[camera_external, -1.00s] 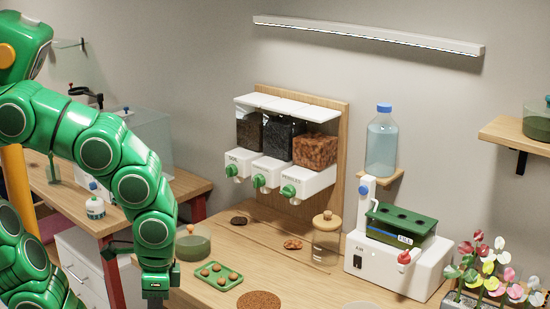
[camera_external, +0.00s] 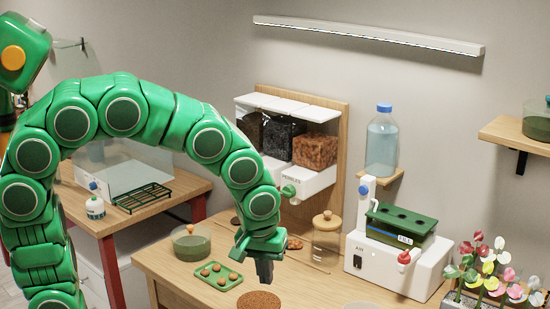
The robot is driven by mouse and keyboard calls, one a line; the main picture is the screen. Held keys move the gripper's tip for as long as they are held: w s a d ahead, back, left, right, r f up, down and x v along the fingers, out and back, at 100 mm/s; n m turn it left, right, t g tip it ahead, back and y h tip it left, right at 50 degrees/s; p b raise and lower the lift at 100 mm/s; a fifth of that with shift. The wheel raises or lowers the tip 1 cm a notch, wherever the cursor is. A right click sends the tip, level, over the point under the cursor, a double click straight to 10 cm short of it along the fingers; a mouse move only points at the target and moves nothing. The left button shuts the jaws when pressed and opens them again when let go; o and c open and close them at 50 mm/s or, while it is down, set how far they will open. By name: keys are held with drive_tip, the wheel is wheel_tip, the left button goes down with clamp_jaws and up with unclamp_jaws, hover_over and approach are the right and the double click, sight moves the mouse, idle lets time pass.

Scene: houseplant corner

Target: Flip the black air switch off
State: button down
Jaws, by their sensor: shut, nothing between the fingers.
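The black air switch (camera_external: 357,262) is a small dark rocker on the front of the white machine (camera_external: 388,277), below the letters "AIR". It is too small to tell which way it is flipped. The machine holds a green tray (camera_external: 400,226) with dark holes and has a red-knobbed tap (camera_external: 404,258) on its front. My gripper (camera_external: 265,272) points down over the wooden table, left of the machine and apart from it. Its fingers are shut and hold nothing.
A glass jar with a wooden lid (camera_external: 326,245) stands between my gripper and the machine. A green tray of brown balls (camera_external: 219,276), a brown round mat (camera_external: 259,301) and a lidded bowl (camera_external: 192,244) are near my gripper. Potted flowers (camera_external: 487,275) stand right of the machine.

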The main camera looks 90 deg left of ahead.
sight(357, 262)
drive_tip(key=w+a+f+n+t+y, duration=0.1)
drive_tip(key=w+a+f+n, duration=0.2)
drive_tip(key=w+a+n, duration=0.3)
drive_tip(key=w+a+f+n+t+y, duration=0.1)
drive_tip(key=w+a+f+n, duration=0.2)
drive_tip(key=w+a+n, duration=0.4)
drive_tip(key=w+a, duration=0.6)
drive_tip(key=a, duration=0.1)
drive_tip(key=shift+a+t, duration=0.3)
drive_tip(key=shift+f, duration=0.1)
drive_tip(key=x, duration=0.9)
drive_tip(key=shift+a+f, duration=0.15)
drive_tip(key=shift+f, duration=0.05)
drive_tip(key=shift+w+a+f, duration=0.1)
drive_tip(key=shift+w+a, duration=0.5)
drive_tip(key=shift+w, duration=0.05)
drive_tip(key=shift+w+a+r, duration=0.2)
drive_tip(key=shift+w+a, duration=0.65)
drive_tip(key=shift+a, duration=0.05)
drive_tip(key=shift+w, duration=0.1)
